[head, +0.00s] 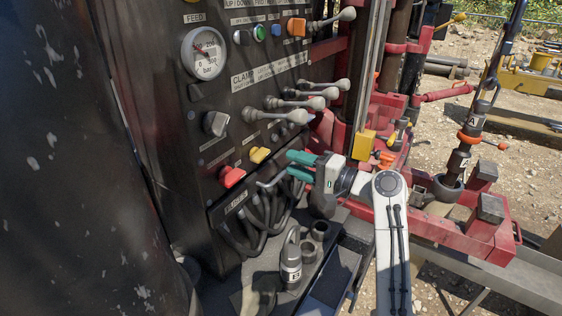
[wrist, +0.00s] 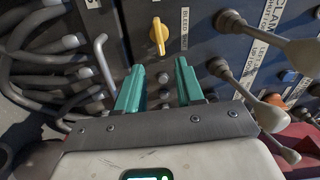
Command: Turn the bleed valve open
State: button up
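The bleed valve is a yellow knob (wrist: 158,37) on the dark control panel, with white lettered labels on both sides in the wrist view. In the head view the yellow knob (head: 259,154) sits low on the panel, beside a red knob. My gripper (head: 291,164), with teal fingers, is in front of the panel, to the right of the knob. In the wrist view my gripper (wrist: 160,74) is open and empty. The knob lies beyond the gap between the fingertips, apart from them.
Grey-knobbed levers (head: 290,115) stick out above the gripper and show close on the right in the wrist view (wrist: 265,48). A red knob (head: 232,176) is left of the yellow one. Grey hoses (head: 262,212) hang below. A bent metal rod (wrist: 104,60) stands near the left finger.

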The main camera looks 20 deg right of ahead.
jog(key=shift+v, duration=1.4)
